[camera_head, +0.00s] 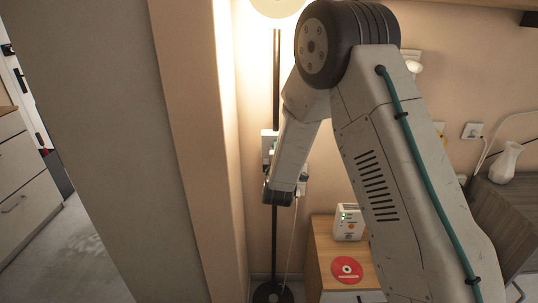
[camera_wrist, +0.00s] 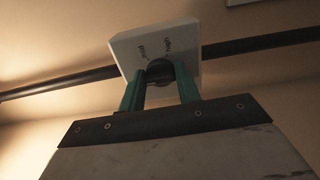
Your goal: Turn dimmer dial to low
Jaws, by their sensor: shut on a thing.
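The dimmer is a white square box in the wrist view (camera_wrist: 128,48), with small dark lettering on two sides of its face. Its round dark dial (camera_wrist: 160,70) sits at the lower middle of that face. My gripper (camera_wrist: 161,76) has its two green fingers on either side of the dial, shut on it. In the head view the white box (camera_head: 266,137) is on the wall by the lamp pole, partly hidden by my gripper (camera_head: 274,150). The dial is hidden there. I cannot tell exactly which mark the dial points to.
A lit floor lamp (camera_head: 277,5) has a black pole (camera_head: 276,75) running behind the box. A wooden cabinet (camera_head: 322,247) below holds a white device (camera_head: 348,222) and a red disc (camera_head: 346,270). A wall edge (camera_head: 190,150) stands close on the left.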

